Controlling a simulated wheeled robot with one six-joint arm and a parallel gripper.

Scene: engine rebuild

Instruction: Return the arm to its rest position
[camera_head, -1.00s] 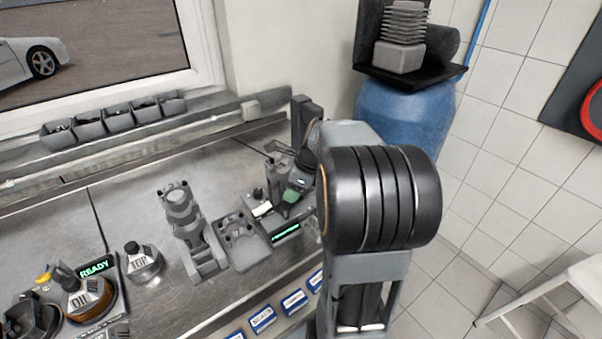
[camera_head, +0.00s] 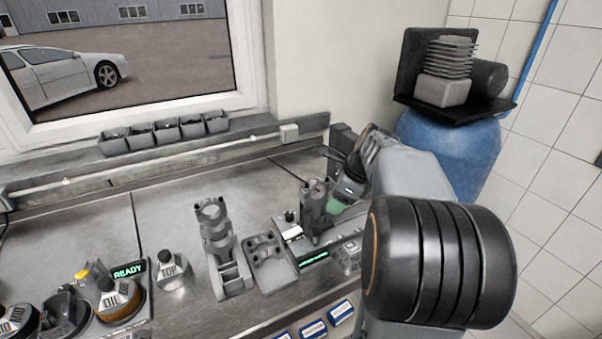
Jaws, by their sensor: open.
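My arm fills the right side of the view, with its big black ribbed joint in front. My gripper (camera_head: 342,199) is small and partly hidden at the far end of the arm, over the right part of the steel bench (camera_head: 170,215). It is open, and I see nothing held in it. It is close behind a grey upright part (camera_head: 316,200) on a fixture with a green-lit display (camera_head: 314,257). I cannot tell whether they touch. A green piece shows beside the gripper.
A grey stand (camera_head: 213,240) and a grey tray (camera_head: 268,262) stand left of the fixture. Pots marked TOP (camera_head: 172,271) and OIL (camera_head: 119,299) are further left. A blue drum (camera_head: 455,155) carrying a finned cylinder (camera_head: 446,70) stands behind my arm. Small bins (camera_head: 166,130) line the sill.

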